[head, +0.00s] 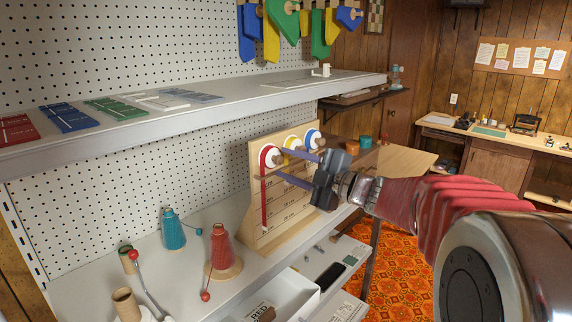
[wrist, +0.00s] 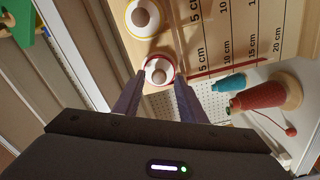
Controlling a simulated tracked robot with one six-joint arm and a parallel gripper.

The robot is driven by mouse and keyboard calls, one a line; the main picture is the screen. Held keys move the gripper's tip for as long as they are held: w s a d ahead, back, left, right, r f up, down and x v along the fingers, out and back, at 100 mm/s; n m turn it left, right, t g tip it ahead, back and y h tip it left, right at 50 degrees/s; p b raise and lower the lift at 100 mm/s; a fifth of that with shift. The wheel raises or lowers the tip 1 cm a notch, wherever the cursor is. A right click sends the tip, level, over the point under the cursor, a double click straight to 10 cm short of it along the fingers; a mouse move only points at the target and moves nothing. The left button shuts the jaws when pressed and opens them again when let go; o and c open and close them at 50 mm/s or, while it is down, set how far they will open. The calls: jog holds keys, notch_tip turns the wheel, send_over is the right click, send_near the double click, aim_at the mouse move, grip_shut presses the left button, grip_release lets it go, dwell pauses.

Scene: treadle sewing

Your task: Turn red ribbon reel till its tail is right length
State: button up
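The red ribbon reel (head: 270,157) is the nearest of three reels on an upright wooden board (head: 281,215). It has a white face, a red rim and a wooden centre knob. Its red tail (head: 264,203) hangs straight down the board; in the wrist view the tail (wrist: 225,69) runs right across the cm markings, ending around the 15 cm label, exact mark unclear. My gripper (head: 281,166) is open, with its fingers pointing at the reel. In the wrist view, the fingertips flank the red reel (wrist: 158,66); whether they touch it cannot be told.
Yellow (head: 291,143) and blue (head: 312,137) reels sit beside the red one. A teal thread cone (head: 173,232) and a red thread cone (head: 222,250) stand left of the board. A grey shelf (head: 220,105) runs above; a white open box (head: 290,298) lies below.

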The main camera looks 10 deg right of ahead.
jog(key=v, duration=0.5)
jog(key=shift+s+d+f, duration=0.15)
jog(key=shift+s+d, duration=0.1)
jog(key=shift+s, duration=0.1)
jog(key=s+a+f+n+g, duration=0.7)
jog(key=s+a+n, duration=0.45)
jog(key=n, duration=0.65)
jog(key=s+f+n+g+h, duration=0.2)
jog(key=s+f+n+h, duration=0.3)
jog(key=s+n, duration=0.6)
jog(key=s+d+f+n+h, duration=0.2)
jog(key=s+d+n, duration=0.1)
jog(key=n, duration=0.8)
jog(key=s+d+f+n+h, duration=0.3)
jog(key=s+d+n, duration=0.1)
jog(key=n, duration=0.7)
jog(key=shift+d+n+h, duration=0.25)
jog(key=shift+n+h, duration=0.05)
